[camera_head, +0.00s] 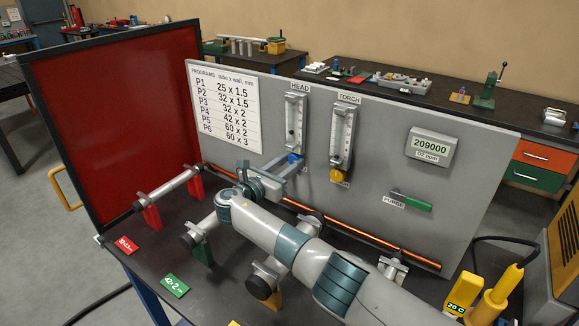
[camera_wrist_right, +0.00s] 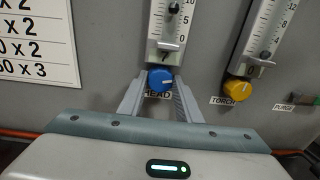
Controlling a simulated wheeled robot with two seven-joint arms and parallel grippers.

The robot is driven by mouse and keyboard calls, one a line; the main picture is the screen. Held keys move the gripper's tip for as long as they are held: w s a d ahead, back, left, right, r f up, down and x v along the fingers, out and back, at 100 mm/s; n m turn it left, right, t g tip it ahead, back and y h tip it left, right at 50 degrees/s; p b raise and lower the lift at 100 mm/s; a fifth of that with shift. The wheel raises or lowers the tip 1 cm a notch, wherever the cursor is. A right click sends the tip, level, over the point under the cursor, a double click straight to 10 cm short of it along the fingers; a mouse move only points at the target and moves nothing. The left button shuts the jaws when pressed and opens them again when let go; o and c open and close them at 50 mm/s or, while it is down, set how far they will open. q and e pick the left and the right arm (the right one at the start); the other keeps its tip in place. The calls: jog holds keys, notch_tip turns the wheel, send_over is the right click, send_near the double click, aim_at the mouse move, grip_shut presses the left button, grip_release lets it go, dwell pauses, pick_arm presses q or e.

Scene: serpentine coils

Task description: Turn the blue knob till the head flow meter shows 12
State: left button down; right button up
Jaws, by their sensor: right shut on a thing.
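The blue knob (camera_head: 294,159) sits below the head flow meter (camera_head: 294,122) on the grey panel. My right gripper (camera_head: 290,164) reaches up to it and is shut on it. In the right wrist view the blue knob (camera_wrist_right: 160,79) sits between the two fingertips (camera_wrist_right: 160,84), with a white mark on its face. The lower part of the head flow meter (camera_wrist_right: 170,25) shows there with marks 0, 5 and 10; its upper part is cut off. My left gripper is not in view.
The torch flow meter (camera_head: 342,137) with a yellow knob (camera_head: 337,174) is just right of the head meter. A green purge handle (camera_head: 411,202) and an O2 display (camera_head: 431,146) reading 209000 are further right. Tubes on stands lie on the bench below my arm.

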jog(key=shift+m+b, duration=0.65)
jog(key=shift+m, duration=0.65)
jog(key=o, duration=1)
jog(key=shift+o, duration=0.2)
